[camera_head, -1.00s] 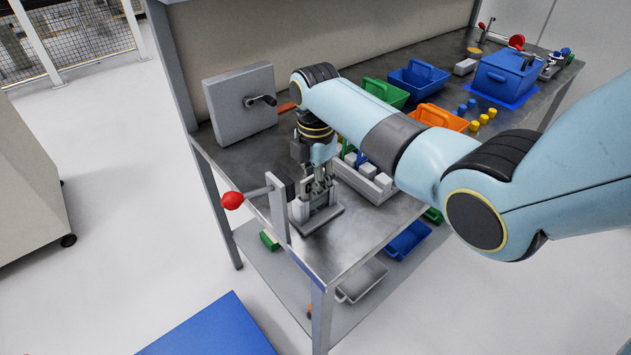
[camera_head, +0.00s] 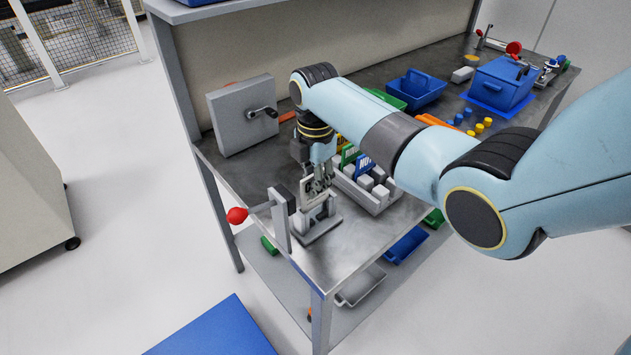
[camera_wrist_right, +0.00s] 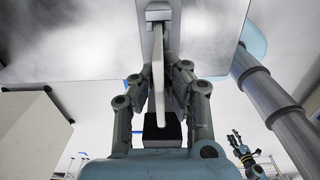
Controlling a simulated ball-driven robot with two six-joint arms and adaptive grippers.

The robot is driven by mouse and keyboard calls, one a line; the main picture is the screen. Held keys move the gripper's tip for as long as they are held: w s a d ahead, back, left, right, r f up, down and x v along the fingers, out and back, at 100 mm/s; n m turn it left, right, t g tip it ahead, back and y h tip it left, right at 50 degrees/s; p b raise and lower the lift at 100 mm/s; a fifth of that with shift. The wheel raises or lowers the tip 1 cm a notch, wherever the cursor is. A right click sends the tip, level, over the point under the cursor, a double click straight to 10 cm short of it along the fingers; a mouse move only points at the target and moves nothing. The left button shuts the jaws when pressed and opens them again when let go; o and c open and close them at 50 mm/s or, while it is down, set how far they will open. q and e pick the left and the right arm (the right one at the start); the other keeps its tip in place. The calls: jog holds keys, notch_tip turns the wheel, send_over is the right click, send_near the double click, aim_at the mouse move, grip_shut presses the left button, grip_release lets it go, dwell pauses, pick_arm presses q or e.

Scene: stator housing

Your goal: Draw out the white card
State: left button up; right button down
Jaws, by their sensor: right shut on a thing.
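The white card (camera_wrist_right: 157,70) is a thin pale strip seen edge-on in the right wrist view, between the two fingers of my right gripper (camera_wrist_right: 159,85). The right gripper also shows in the head view (camera_head: 320,188), pointing down over a grey metal stand (camera_head: 318,222) at the near corner of the bench. The fingers are shut on the card. Its far end meets the stand's slot; how deep it sits there is hidden. A small dark jointed hand in the right wrist view (camera_wrist_right: 241,150) looks like my left gripper; its jaws are too small to read.
A red-knobbed lever (camera_head: 237,215) stands left of the stand. A rack (camera_head: 375,195) with white blocks and coloured cards is close on the right. A grey box with a crank (camera_head: 243,118) stands behind. Coloured bins and a blue toolbox (camera_head: 500,82) are farther right.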

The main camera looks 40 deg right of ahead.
jog(key=shift+r, duration=1.2)
jog(key=shift+r, duration=3.15)
